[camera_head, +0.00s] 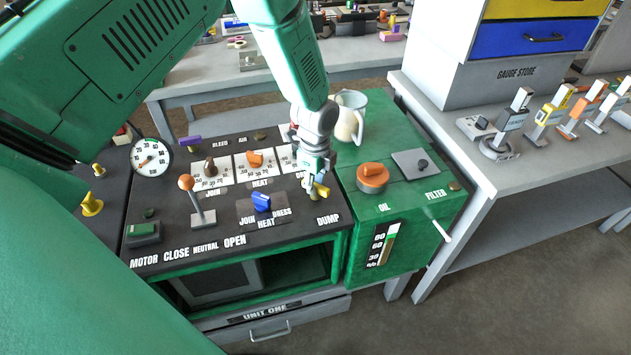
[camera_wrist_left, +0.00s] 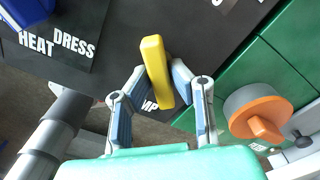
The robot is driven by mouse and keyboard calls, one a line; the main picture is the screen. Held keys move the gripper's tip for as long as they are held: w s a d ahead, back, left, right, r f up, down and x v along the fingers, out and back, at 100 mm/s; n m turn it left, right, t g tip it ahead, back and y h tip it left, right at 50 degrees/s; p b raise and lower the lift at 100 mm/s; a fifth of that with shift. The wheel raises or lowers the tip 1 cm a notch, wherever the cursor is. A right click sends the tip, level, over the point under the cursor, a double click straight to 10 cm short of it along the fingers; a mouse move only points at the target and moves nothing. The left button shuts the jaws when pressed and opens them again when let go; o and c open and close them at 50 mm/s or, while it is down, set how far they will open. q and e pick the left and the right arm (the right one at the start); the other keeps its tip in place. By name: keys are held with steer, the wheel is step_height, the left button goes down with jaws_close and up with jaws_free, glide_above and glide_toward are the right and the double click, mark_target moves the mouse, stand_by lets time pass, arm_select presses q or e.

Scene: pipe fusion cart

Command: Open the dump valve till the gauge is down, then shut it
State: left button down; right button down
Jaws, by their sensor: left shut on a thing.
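The dump valve's yellow handle (camera_head: 321,191) stands above the DUMP label at the right end of the black panel. My left gripper (camera_head: 314,184) reaches down to it from above. In the left wrist view the yellow handle (camera_wrist_left: 153,62) lies between the two fingers of my left gripper (camera_wrist_left: 156,74), which is shut on it. The handle partly covers the DUMP label. The round white gauge (camera_head: 151,157) stands at the panel's back left. Its needle is too small to read surely. My right gripper is in neither view.
Left of the valve are a blue HEAT switch (camera_head: 261,202) and an orange-knobbed lever (camera_head: 187,183). To the right, the green oil tank (camera_head: 400,215) carries an orange cap (camera_head: 372,177) and a pale jug (camera_head: 350,117). A grey gauge-store bench (camera_head: 470,160) stands farther right.

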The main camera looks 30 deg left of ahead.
mark_target(316, 183)
arm_select(q)
steer(key=n, duration=0.4)
steer(key=shift+d+n+p, duration=0.1)
steer(key=shift+n+p, duration=0.2)
steer(key=n, duration=0.4)
steer(key=shift+w+r+n, duration=0.1)
steer(key=shift+n, duration=0.3)
steer(key=shift+w+n, duration=0.1)
steer(key=shift+n, duration=0.2)
steer(key=c, duration=1.5)
jaws_free()
steer(key=shift+r, duration=0.3)
step_height(316, 183, up, 11)
steer(key=shift+r, duration=0.1)
